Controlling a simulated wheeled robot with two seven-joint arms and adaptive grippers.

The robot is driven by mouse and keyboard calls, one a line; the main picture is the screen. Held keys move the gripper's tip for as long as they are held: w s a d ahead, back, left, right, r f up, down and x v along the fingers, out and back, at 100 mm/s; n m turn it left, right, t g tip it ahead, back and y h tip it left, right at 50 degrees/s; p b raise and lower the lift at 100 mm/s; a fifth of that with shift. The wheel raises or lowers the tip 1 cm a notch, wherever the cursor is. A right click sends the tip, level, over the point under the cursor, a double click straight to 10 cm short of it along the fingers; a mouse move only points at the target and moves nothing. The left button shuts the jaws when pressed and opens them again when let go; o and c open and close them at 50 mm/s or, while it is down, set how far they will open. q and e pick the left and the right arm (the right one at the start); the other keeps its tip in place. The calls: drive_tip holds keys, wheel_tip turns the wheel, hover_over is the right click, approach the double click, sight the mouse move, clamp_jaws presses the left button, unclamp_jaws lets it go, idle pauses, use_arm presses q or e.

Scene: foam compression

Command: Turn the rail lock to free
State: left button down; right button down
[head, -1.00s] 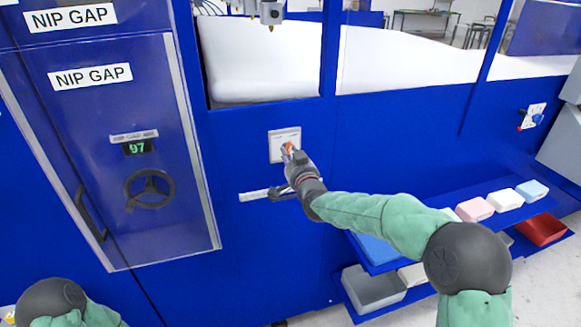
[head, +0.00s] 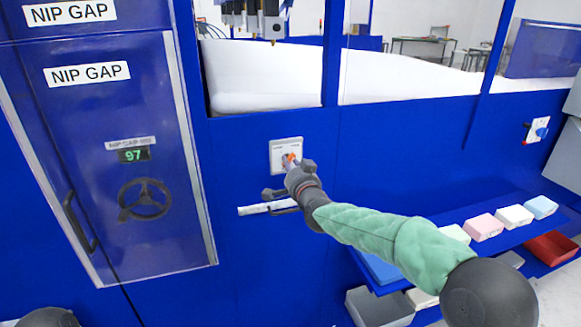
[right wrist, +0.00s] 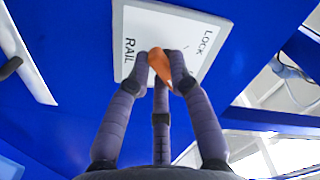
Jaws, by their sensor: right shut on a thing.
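The rail lock is a white plate (head: 286,143) on the blue machine front, with an orange knob (head: 290,158) at its middle. In the right wrist view the plate (right wrist: 150,25) shows the words RAIL and LOCK, and the orange knob (right wrist: 160,65) sits between my fingertips. My right gripper (head: 292,165) is shut on the orange knob; its fingers (right wrist: 162,75) meet around it. Part of the plate and its other markings are hidden behind the fingers. My left gripper is not in view.
A white bar with a dark handle (head: 254,209) lies just below the plate. A NIP GAP door with a handwheel (head: 145,200) and a display reading 97 (head: 133,155) is at left. Shelves (head: 455,225) with foam blocks and bins (head: 380,308) are at lower right.

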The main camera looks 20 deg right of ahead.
drive_tip(key=c, duration=1.1)
unclamp_jaws()
drive_tip(key=shift+s, duration=0.15)
drive_tip(key=s, duration=1.1)
drive_tip(key=shift+s+d, duration=0.2)
drive_tip(key=shift+s, duration=0.15)
